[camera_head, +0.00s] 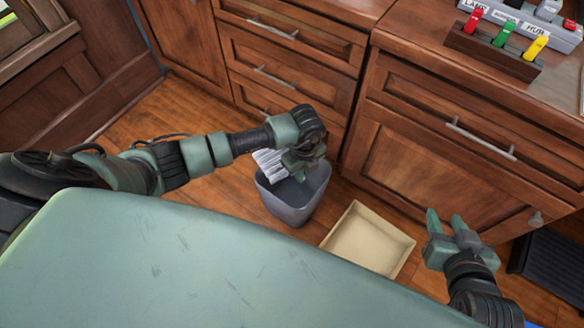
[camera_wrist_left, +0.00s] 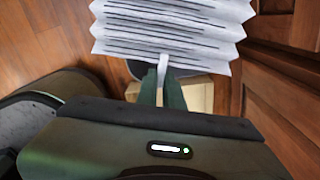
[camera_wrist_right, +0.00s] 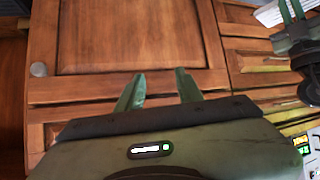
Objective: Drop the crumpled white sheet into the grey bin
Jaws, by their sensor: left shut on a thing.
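The crumpled white sheet (camera_head: 270,163) has folded ridges and dark printed lines. It is held above the grey bin (camera_head: 292,205), over the left part of its opening. My left gripper (camera_head: 297,163) is shut on the sheet. In the left wrist view the sheet (camera_wrist_left: 172,30) stands beyond the fingertips (camera_wrist_left: 162,80) and hides most of the bin. The sheet also shows at the top right of the right wrist view (camera_wrist_right: 280,12). My right gripper (camera_head: 452,228) is open and empty, in front of the right cabinet; its parted fingers show in the right wrist view (camera_wrist_right: 160,88).
A shallow cream tray (camera_head: 368,240) lies on the wood floor right of the bin. Wooden drawers (camera_head: 290,60) and a cabinet (camera_head: 430,150) stand behind. A rack with red, green and yellow items (camera_head: 500,45) sits on the counter. Floor left of the bin is clear.

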